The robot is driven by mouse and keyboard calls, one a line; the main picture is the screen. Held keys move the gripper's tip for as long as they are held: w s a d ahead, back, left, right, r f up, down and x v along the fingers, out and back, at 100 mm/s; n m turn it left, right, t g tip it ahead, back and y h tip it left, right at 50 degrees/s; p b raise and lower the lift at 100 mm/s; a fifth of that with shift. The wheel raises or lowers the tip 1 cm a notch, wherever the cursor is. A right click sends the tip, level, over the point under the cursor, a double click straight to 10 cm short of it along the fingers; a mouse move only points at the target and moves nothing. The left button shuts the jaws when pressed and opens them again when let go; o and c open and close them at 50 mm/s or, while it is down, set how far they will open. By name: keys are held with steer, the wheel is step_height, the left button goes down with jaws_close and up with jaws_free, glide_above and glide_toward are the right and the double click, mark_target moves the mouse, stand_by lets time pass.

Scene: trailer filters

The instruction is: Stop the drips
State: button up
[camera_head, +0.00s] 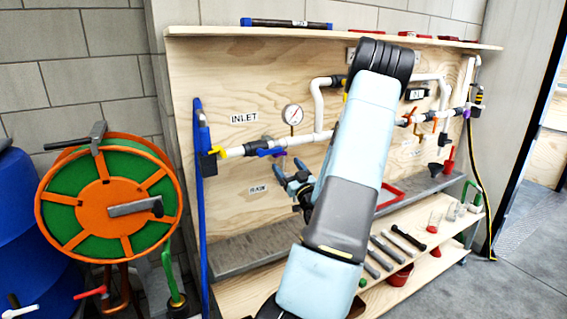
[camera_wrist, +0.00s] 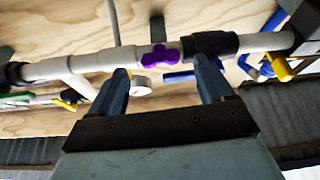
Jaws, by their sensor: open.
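My gripper (camera_wrist: 163,74) is open and empty in the wrist view. Its two blue-grey fingers reach toward a white pipe (camera_wrist: 100,62), with a purple handle (camera_wrist: 160,56) just beyond the gap between the tips. A black coupling (camera_wrist: 211,44) sits on that pipe to the right of the purple handle. I cannot tell whether a finger touches the pipe. In the head view my gripper (camera_head: 298,182) is below the pipe run, right of the blue valve handle (camera_head: 268,151). A yellow fitting (camera_head: 219,151) is near the INLET label. No drip can be made out.
A pressure gauge (camera_head: 292,115) stands above the pipe. A grey trough (camera_head: 245,243) runs below the board. A shelf holds several dark tools (camera_head: 383,245), a red bowl (camera_head: 400,276) and clear cups. A green-orange hose reel (camera_head: 108,200) stands left.

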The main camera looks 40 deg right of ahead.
steer(key=v, duration=0.9)
steer(key=shift+s, duration=0.3)
steer(key=shift+f, duration=0.15)
